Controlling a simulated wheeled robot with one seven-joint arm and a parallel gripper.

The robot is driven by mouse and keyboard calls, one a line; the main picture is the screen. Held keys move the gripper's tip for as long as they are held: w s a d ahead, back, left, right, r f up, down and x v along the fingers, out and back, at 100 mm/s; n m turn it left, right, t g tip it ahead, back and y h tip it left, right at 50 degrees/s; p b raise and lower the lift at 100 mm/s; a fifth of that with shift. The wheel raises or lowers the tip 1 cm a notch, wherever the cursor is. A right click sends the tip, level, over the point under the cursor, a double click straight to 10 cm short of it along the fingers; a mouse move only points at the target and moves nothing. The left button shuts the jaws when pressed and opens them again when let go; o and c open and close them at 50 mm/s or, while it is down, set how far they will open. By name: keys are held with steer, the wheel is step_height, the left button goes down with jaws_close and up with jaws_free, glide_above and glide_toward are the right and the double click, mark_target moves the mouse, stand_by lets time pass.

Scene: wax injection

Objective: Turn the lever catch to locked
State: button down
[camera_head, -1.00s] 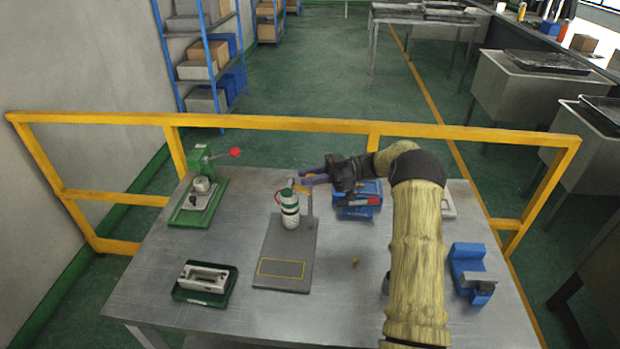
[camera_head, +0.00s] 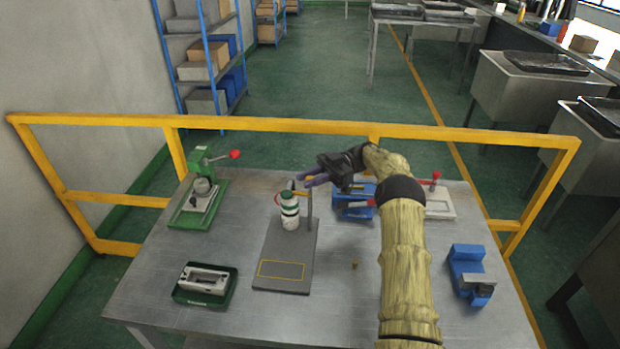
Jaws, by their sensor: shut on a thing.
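My gripper (camera_head: 306,180) is at the top of a thin upright post (camera_head: 309,208) on a grey base plate (camera_head: 284,275). Its dark fingers point left and are closed on a small orange lever (camera_head: 300,193) near the post's top. The grip itself is small and partly hidden. I take this lever to be the catch; its exact angle is too small to read. A white and green bottle (camera_head: 290,212) with a red loop at its side stands upright on the plate, just below and left of the fingers.
A yellow rail (camera_head: 280,124) runs behind.

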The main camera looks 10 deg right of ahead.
steer(key=shift+r, duration=0.15)
steer(key=c, duration=1.3)
jaws_free()
step_height(320, 180, up, 10)
steer(key=shift+f+b, duration=0.1)
steer(key=shift+b, duration=0.35)
